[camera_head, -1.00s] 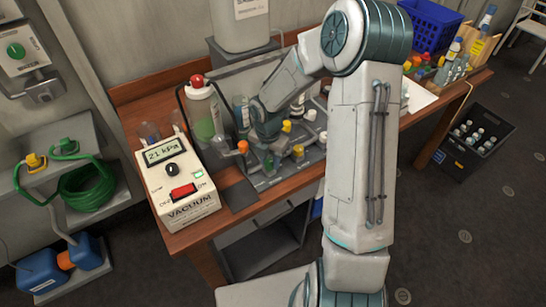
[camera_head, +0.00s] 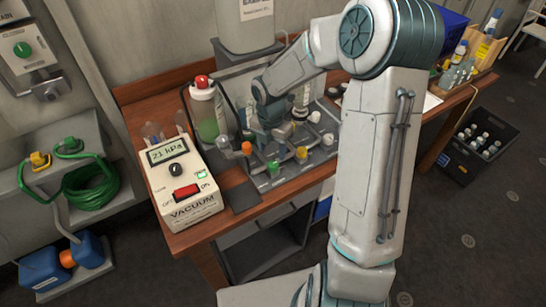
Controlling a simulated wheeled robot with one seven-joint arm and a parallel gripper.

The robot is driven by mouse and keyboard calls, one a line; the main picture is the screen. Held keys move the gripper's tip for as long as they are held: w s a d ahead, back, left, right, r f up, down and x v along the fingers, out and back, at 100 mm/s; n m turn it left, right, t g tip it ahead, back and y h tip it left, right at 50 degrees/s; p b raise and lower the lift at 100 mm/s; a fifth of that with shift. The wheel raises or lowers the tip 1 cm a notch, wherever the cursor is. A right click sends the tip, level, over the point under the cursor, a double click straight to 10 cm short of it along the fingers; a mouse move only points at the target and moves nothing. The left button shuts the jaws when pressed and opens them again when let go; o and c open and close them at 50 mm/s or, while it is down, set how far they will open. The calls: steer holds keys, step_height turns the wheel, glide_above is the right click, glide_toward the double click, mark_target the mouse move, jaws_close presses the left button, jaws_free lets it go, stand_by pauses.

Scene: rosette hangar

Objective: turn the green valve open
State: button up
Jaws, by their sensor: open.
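The green valve (camera_head: 272,166) looks like a small green knob on the grey valve panel (camera_head: 268,184) on the wooden bench. It stands between an orange knob (camera_head: 247,148) and a yellow knob (camera_head: 301,153). My gripper (camera_head: 283,133) is open and points down over the panel, behind and slightly right of the green knob in the picture. It looks apart from the green knob. The fingertips are small and partly hidden, so I cannot tell whether they touch anything.
A white vacuum unit (camera_head: 185,185) reading 21 kPa stands at the panel's left. A bottle with a red cap (camera_head: 206,110) stands behind it. White knobs (camera_head: 327,139) are on the panel's right. My arm covers the bench's middle. A black crate (camera_head: 480,145) is on the floor.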

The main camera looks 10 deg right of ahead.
mark_target(271, 162)
step_height(271, 162, up, 8)
steer(key=shift+w, duration=0.15)
steer(key=shift+r, duration=0.1)
stand_by(0.5)
steer(key=s+r+m+t, duration=0.2)
steer(key=s+r+m, duration=0.2)
steer(key=s+m, duration=0.7)
steer(key=s+d+r+m+t, duration=0.1)
steer(key=s+r+m, duration=0.4)
steer(key=s+m, duration=0.6)
steer(key=m, duration=0.5)
steer(key=shift+d+t, duration=0.2)
steer(key=shift+t, duration=0.2)
